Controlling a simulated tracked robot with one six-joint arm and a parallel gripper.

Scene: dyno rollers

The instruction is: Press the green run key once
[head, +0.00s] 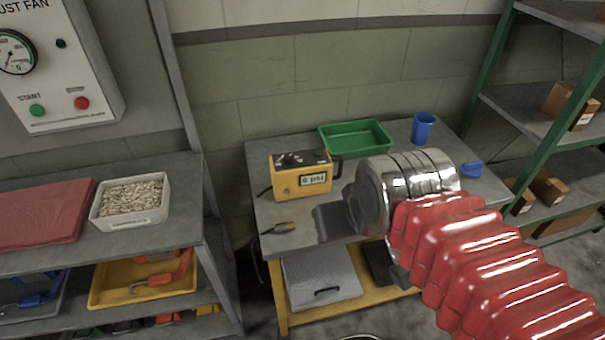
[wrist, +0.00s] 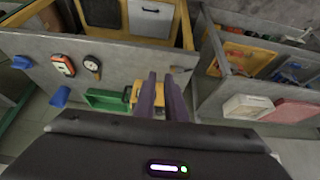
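A wall panel (head: 60,65) at the upper left in the head view has a green button (head: 37,110) under a "START" label and a red button (head: 82,103) beside it. I see no key marked "run". A yellow box (head: 287,181) with dark controls on top and a small display stands on the middle bench; the wrist view shows it partly behind my fingers. My gripper (wrist: 161,80) holds nothing visible; its two dark fingers lie close together above this bench, with a narrow gap. My arm hides it in the head view. The gripper is far from the green button.
On the middle bench (head: 275,245) are a green tray (head: 357,136), a blue cup (head: 423,127) and a screwdriver (head: 279,228). The wrist view also shows an orange handheld device (wrist: 63,65) and a round gauge (wrist: 93,66). A white bin (head: 131,200) stands on the left bench.

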